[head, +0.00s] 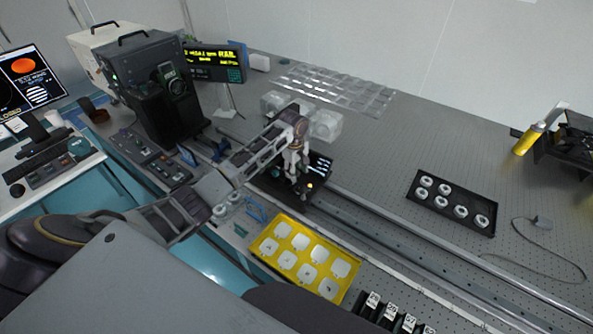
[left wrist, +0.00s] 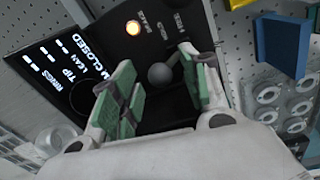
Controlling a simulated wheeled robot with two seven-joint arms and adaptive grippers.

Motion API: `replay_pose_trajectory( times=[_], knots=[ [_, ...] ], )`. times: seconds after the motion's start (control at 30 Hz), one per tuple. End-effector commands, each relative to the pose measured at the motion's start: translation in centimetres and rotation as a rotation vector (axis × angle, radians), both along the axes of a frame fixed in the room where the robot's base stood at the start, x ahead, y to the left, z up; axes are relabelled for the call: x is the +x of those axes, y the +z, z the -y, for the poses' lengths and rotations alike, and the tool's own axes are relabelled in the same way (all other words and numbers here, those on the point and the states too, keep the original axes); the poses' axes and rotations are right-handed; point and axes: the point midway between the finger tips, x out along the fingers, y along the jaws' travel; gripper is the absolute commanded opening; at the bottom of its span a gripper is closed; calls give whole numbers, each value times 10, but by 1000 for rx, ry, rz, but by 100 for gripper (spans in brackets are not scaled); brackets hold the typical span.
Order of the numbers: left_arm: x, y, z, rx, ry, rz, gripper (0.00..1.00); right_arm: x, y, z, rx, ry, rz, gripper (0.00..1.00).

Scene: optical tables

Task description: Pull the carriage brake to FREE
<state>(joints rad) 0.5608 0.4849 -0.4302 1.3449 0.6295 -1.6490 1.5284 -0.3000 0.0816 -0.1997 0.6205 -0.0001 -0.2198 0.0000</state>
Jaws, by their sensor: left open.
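The dark carriage (head: 322,183) sits on the long rail on the optical table. In the left wrist view, its black panel carries a lit amber lamp (left wrist: 133,28) and small white lettering, including what looks like BRAKE. A round dark grey knob (left wrist: 160,75) on a short lever shows on this panel. My left gripper (head: 296,172) is over the carriage, pointing down. Its green-padded fingers are open in the left wrist view (left wrist: 157,68), one on each side of the knob, with gaps visible. Contact cannot be told. My right gripper is out of view.
A yellow tray of white squares (head: 262,240) lies in front of the carriage. Clear boxes (head: 325,125) stand just behind it. A black tray of round parts (head: 411,196) lies to the right. The rail (head: 400,248) runs clear to the lower right.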

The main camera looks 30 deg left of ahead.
Motion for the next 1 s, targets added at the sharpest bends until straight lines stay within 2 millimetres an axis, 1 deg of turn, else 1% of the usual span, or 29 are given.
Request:
replay_pose_trajectory(
  times=[0.33,0.37,0.7,1.0],
  knots=[
    [0,-3,0,0,0,0,46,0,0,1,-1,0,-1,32],
    [0,-3,0,0,0,0,44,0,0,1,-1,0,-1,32],
    [0,-3,0,0,0,0,1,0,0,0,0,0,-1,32],
    [-1,-3,0,-2,0,9,0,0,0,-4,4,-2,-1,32]
  ],
)
